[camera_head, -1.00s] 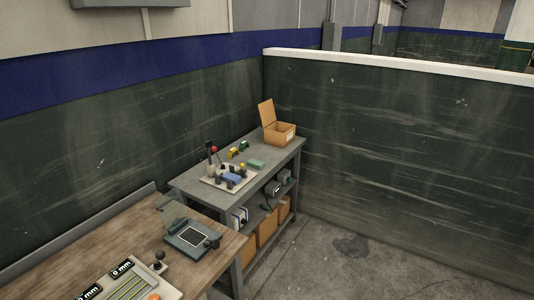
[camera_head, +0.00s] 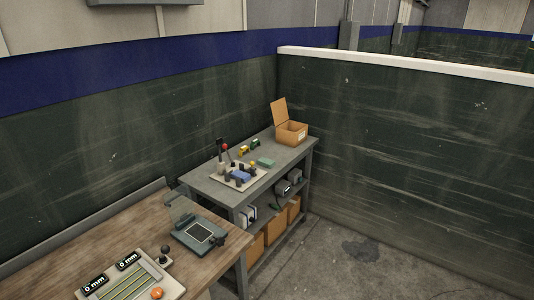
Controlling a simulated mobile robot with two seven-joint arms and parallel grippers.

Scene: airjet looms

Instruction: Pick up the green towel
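A small flat green item (camera_head: 266,162), which looks like the folded green towel, lies on the grey workbench (camera_head: 206,188). It is right of a tray holding a blue piece and dark upright parts, and in front of the open cardboard box. Neither of my grippers shows in the head view.
The open cardboard box (camera_head: 292,133) stands at the bench's far end. The tray (camera_head: 222,178) and small yellow and green items (camera_head: 249,147) lie nearby. A wooden table (camera_head: 120,232) with a device (camera_head: 198,235) is in front. Concrete floor (camera_head: 330,265) is clear at right, before a dark partition (camera_head: 410,160).

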